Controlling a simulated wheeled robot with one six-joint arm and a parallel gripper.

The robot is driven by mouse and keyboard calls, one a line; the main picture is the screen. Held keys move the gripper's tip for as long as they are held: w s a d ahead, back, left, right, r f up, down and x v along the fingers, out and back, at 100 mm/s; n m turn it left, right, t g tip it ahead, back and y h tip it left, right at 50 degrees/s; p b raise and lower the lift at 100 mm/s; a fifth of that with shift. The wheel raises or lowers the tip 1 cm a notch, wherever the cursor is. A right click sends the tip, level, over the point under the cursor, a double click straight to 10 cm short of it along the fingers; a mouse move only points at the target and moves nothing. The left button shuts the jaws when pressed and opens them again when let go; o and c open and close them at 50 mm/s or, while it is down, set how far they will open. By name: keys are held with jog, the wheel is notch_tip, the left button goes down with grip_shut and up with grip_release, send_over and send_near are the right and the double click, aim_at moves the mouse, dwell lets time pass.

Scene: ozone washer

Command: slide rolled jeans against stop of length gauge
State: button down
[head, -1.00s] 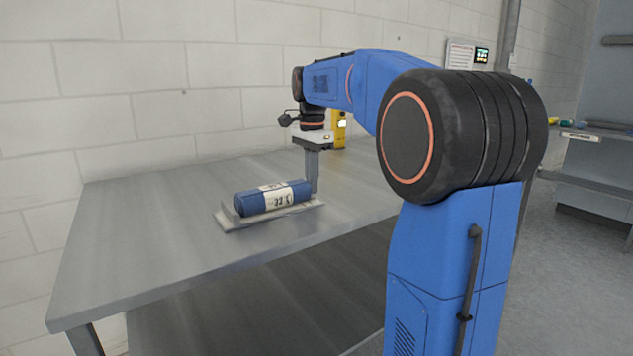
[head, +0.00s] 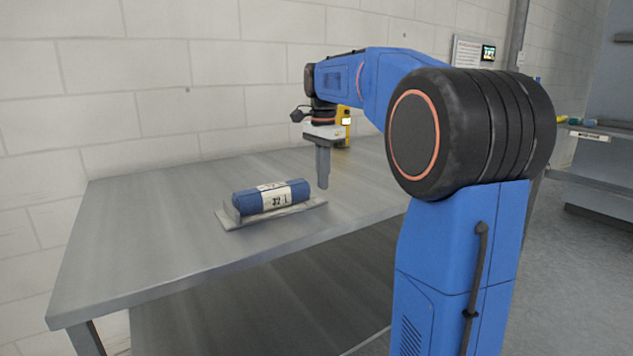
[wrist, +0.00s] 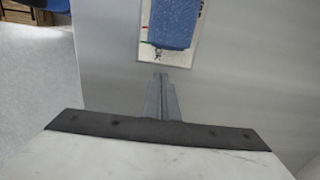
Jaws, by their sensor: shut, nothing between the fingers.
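The rolled jeans (head: 271,198), a blue roll with a pale printed band, lie along the length gauge (head: 292,213), a light flat plate. The roll's left end is at the gauge's low upright stop (head: 230,209); no gap shows, but I cannot be sure of contact. My gripper (head: 322,187) points down, shut and empty, to the right of the roll's right end and apart from it. In the wrist view, the shut fingers (wrist: 160,77) are below the gauge (wrist: 182,55) and clear of the roll (wrist: 175,22), whose far part is cut off.
The grey metal table (head: 160,240) is bare around the gauge, with its front edge close by. A yellow device (head: 343,122) stands at the back near the block wall.

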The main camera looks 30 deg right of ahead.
notch_tip(320, 180, up, 10)
jog(key=shift+d+f, duration=0.15)
dwell(0.3)
